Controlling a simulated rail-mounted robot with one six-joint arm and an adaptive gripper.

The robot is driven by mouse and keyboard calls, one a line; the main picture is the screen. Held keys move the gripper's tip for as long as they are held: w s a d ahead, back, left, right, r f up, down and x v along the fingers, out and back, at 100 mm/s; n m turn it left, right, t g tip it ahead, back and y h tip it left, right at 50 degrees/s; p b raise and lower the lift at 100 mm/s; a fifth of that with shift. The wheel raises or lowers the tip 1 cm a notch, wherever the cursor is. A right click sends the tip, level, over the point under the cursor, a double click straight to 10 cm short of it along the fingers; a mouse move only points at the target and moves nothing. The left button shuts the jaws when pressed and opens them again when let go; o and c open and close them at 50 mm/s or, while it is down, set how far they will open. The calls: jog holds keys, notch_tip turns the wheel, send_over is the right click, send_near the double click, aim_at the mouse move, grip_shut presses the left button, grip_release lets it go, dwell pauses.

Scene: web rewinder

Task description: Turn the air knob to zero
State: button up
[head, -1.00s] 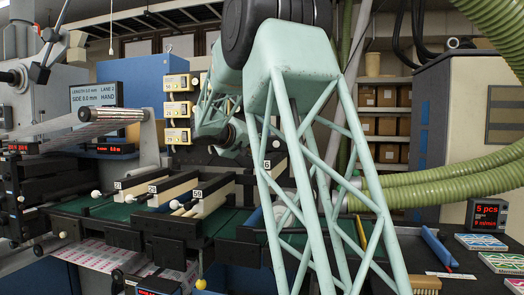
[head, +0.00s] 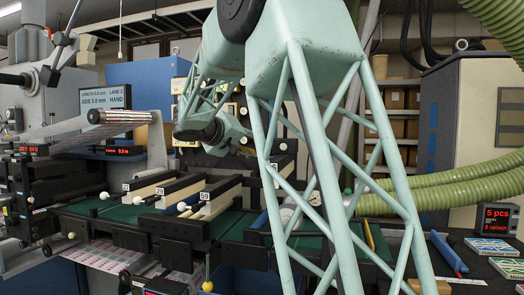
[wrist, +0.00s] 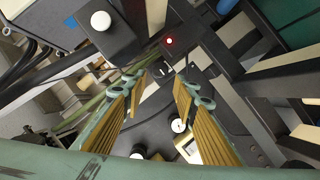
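In the wrist view my gripper (wrist: 160,80) is open, with ribbed yellow pads on both fingers and nothing between them. A small dark knob with a white mark (wrist: 163,70) shows just beyond the gap between the fingertips; I cannot tell for sure that it is the air knob, or read its setting. A white round gauge (wrist: 179,125) sits on the dark panel between the fingers, with another pale dial (wrist: 137,156) lower left. In the head view my arm hides much of the panel, and the fingers cannot be made out.
A red light (wrist: 169,40) and a white round button on a dark box (wrist: 101,21) stand near the fingers. The head view shows a silver roller (head: 122,117), a green table with lane blocks (head: 207,207), a display screen (head: 104,97) and green hoses (head: 450,185).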

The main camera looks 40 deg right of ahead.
jog(key=shift+v, duration=1.4)
jog(key=shift+o, duration=1.4)
jog(key=shift+d+r+p, duration=0.1)
jog(key=shift+r+p, duration=0.05)
jog(key=shift+p, duration=0.25)
